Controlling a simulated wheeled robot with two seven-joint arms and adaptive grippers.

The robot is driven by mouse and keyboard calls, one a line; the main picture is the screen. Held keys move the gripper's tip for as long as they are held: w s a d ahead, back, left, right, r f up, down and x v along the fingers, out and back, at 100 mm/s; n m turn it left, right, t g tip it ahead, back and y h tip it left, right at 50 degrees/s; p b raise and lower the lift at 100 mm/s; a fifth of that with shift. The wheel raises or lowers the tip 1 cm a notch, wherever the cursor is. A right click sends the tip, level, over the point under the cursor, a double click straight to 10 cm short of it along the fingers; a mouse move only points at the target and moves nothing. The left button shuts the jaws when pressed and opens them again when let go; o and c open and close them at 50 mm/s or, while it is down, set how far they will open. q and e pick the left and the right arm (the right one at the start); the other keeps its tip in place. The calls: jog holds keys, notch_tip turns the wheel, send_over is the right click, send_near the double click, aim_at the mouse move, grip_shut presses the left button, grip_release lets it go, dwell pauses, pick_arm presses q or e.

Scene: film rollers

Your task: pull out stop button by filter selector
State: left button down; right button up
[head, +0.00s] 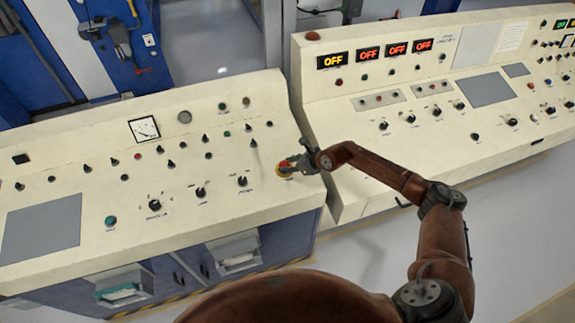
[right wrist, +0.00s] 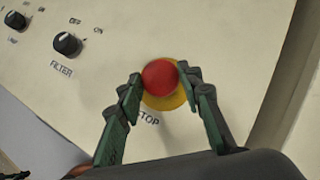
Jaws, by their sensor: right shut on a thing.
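The red stop button (right wrist: 160,77) sits on a yellow round base (right wrist: 168,100) on the cream console panel, with the word STOP printed below it. In the head view the button (head: 284,168) is at the right end of the left console, partly covered by my right gripper. My right gripper (right wrist: 158,84) has one finger on each side of the red cap and is shut on it. It also shows in the head view (head: 292,163). The filter selector (right wrist: 67,44) is a black knob left of the button, with FILTER printed under it. My left gripper is not in view.
The left console (head: 130,185) carries several black knobs, a dial meter (head: 144,129) and a green button (head: 110,221). A second console (head: 440,157) with lit OFF displays (head: 368,54) stands to the right, across a narrow gap.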

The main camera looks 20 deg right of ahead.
grip_shut()
jog(key=shift+r+p, duration=0.5)
jog(key=shift+r, duration=0.25)
jog(key=o, duration=0.8)
grip_release()
jog(key=shift+o, duration=1.4)
jog(key=shift+s, duration=0.1)
jog(key=shift+o, duration=0.4)
